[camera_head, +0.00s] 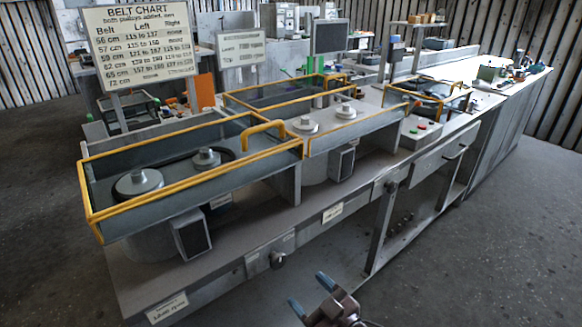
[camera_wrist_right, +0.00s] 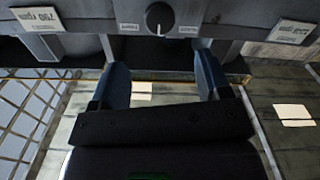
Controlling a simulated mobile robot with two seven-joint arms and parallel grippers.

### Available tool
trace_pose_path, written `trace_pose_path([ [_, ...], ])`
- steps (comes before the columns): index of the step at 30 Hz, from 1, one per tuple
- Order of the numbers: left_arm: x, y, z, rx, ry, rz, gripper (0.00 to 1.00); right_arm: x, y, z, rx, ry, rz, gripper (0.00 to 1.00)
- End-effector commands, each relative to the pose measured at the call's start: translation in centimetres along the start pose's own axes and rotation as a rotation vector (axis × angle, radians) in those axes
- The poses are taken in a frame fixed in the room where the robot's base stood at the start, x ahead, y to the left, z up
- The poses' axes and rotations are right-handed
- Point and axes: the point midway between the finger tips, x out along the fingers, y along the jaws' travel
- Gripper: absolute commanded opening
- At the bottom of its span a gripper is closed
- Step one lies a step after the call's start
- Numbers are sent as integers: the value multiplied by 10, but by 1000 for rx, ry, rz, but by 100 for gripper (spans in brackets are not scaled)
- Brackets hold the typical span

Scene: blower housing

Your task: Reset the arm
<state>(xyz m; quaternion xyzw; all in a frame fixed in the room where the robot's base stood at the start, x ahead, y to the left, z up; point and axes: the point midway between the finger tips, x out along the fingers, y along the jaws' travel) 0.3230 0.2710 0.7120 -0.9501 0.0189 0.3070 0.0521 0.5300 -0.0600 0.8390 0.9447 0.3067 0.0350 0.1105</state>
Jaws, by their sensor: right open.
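My right gripper (camera_head: 312,292) is at the bottom of the head view, in front of the workbench (camera_head: 250,262) and apart from it. Its two blue fingertips are spread and nothing is between them. In the right wrist view the same gripper (camera_wrist_right: 163,85) shows its two blue fingers wide apart, below a bench front with a dark knob (camera_wrist_right: 160,18). My left gripper is not in the head view.
On the bench stand two yellow-framed housings, one at the near left (camera_head: 122,221) and one behind it (camera_head: 372,124), with pulleys inside. A belt chart sign (camera_head: 140,45) stands at the back left. The floor (camera_head: 500,250) at the right is clear.

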Motion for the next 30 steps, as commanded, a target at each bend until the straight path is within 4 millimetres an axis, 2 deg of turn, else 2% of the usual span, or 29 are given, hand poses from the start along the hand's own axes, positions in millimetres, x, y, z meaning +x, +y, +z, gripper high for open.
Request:
trace_pose_path([
  [4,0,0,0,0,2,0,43,0,3,4,-20,-42,8,71],
  [6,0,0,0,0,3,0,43,1,16,-1,-32,-66,38,71],
  [9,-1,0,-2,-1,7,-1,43,-16,32,6,-5,-131,105,71],
  [14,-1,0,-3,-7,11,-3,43,-50,46,24,47,-224,186,71],
  [17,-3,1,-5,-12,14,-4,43,-79,52,38,86,-291,241,71],
  [23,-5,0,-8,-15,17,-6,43,-158,57,73,182,-447,364,71],
  [27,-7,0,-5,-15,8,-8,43,-216,52,93,243,-544,442,71],
  [30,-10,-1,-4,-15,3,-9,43,-251,44,104,275,-600,483,71],
])
